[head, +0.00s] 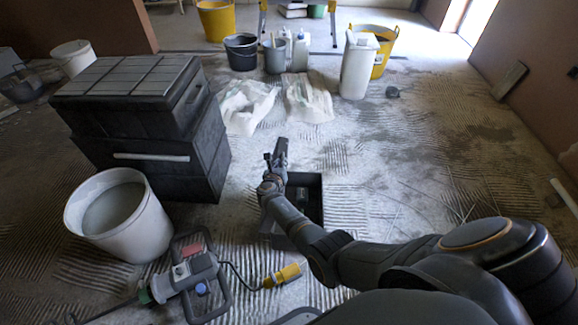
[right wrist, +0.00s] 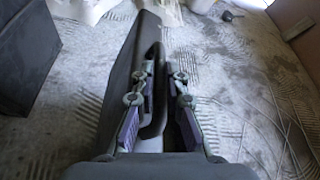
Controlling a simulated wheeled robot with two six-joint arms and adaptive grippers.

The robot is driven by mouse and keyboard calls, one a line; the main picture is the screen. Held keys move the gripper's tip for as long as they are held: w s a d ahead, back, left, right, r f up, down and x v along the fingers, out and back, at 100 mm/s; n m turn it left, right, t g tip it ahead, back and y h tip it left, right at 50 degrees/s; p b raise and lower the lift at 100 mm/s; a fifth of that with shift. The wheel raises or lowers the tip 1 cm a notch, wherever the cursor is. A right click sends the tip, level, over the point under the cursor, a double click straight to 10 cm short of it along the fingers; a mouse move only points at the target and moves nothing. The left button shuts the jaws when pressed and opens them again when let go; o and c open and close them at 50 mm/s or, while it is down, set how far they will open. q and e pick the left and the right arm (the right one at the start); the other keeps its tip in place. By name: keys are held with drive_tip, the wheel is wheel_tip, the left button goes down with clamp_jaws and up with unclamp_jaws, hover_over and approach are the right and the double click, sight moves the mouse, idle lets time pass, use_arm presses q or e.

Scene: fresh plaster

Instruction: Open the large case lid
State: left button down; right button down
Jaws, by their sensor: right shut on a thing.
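My right gripper (head: 278,158) reaches over a dark open-topped case (head: 316,200) on the floor, near its far left side. Part of the case's inside shows dark, with something in it that I cannot make out. In the right wrist view, my right gripper (right wrist: 164,85) is shut on a dark bar-like handle (right wrist: 153,118). The handle runs along a dark, tilted panel (right wrist: 122,75), which looks like the case lid. In the head view my arm hides the near left part of the case and most of the panel. My left gripper is not in view.
Stacked black cases (head: 130,120) stand at left, with a white bucket (head: 140,225) before them. A corded mixer tool (head: 190,275) with a yellow plug (head: 283,275) lies in front. Sacks (head: 308,100), buckets and a white canister (head: 357,68) are behind. The floor to the right is mostly clear.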

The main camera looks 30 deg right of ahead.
drive_tip(key=shift+w+a, duration=0.3)
drive_tip(key=shift+a, duration=0.2)
drive_tip(key=shift+w+a, duration=0.25)
drive_tip(key=shift+a, duration=0.2)
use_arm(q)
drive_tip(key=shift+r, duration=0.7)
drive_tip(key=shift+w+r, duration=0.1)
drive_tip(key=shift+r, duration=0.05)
use_arm(e)
drive_tip(key=c, duration=1.4)
unclamp_jaws()
drive_tip(key=shift+o, duration=0.2)
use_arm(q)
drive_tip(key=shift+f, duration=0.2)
use_arm(e)
drive_tip(key=shift+r, duration=0.2)
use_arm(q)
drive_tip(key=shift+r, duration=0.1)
use_arm(e)
wheel_tip(320, 180, up, 10)
drive_tip(key=shift+f, duration=0.15)
